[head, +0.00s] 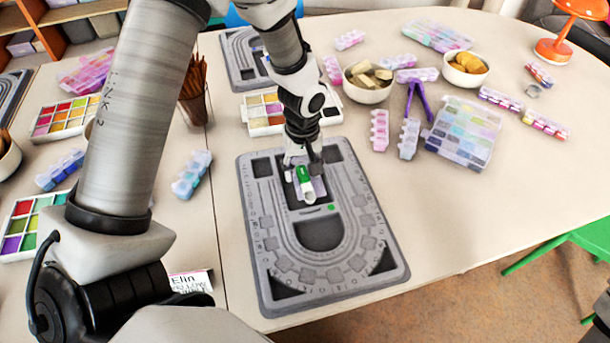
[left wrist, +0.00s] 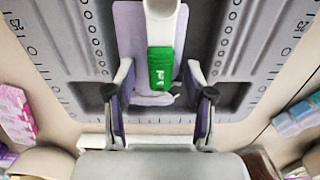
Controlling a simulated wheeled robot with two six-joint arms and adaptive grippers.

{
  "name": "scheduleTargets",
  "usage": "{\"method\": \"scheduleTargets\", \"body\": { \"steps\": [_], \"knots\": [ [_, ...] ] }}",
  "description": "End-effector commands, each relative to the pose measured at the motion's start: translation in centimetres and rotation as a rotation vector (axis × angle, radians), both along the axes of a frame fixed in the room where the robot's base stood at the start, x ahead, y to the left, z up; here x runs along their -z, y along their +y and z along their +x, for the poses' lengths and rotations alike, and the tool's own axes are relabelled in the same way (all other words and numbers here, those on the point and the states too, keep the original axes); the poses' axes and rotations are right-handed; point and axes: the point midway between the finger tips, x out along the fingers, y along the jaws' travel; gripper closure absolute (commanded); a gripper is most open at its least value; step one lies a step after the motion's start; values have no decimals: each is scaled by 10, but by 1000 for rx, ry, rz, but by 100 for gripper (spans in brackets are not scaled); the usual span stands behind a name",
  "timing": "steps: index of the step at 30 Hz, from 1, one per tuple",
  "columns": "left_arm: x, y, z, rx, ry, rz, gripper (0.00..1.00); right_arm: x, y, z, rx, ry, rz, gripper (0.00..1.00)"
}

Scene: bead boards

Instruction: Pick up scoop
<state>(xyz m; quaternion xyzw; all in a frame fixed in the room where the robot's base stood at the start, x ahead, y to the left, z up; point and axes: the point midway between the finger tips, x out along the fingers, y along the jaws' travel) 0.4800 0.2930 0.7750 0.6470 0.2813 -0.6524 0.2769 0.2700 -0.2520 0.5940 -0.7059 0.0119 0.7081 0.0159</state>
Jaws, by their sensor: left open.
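The scoop (head: 305,183) has a green handle and a white end. It lies on a pale lilac piece (head: 319,187) in the upper recess of the grey bead board (head: 262,235). My left gripper (head: 303,165) points down over the handle end. In the left wrist view the scoop's green handle (left wrist: 161,62) lies between the two spread fingers of my left gripper (left wrist: 160,88), with a gap on each side. The white end points away from the gripper and runs out of the top of that view. My right gripper is not in view.
A tweezer-like purple tool (head: 418,100), a clear bead box (head: 465,132) and bowls of wooden (head: 367,95) and orange pieces (head: 465,75) stand to the right. A brown cup of sticks (head: 194,105) stands behind left. The table right of the board is clear.

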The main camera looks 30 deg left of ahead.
Motion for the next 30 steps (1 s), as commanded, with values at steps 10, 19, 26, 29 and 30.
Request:
{"method": "scheduleTargets", "body": {
  "steps": [10,19,26,29,30],
  "knots": [
    [-1,0,0,0,-1,1,97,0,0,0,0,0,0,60],
    [-1,0,0,0,-1,0,97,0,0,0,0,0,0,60],
    [-16,0,1,-1,-4,1,97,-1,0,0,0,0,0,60],
    [-28,0,1,0,-5,1,97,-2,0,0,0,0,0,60],
    [-34,0,1,0,-4,1,97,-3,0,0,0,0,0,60]
  ]
}}
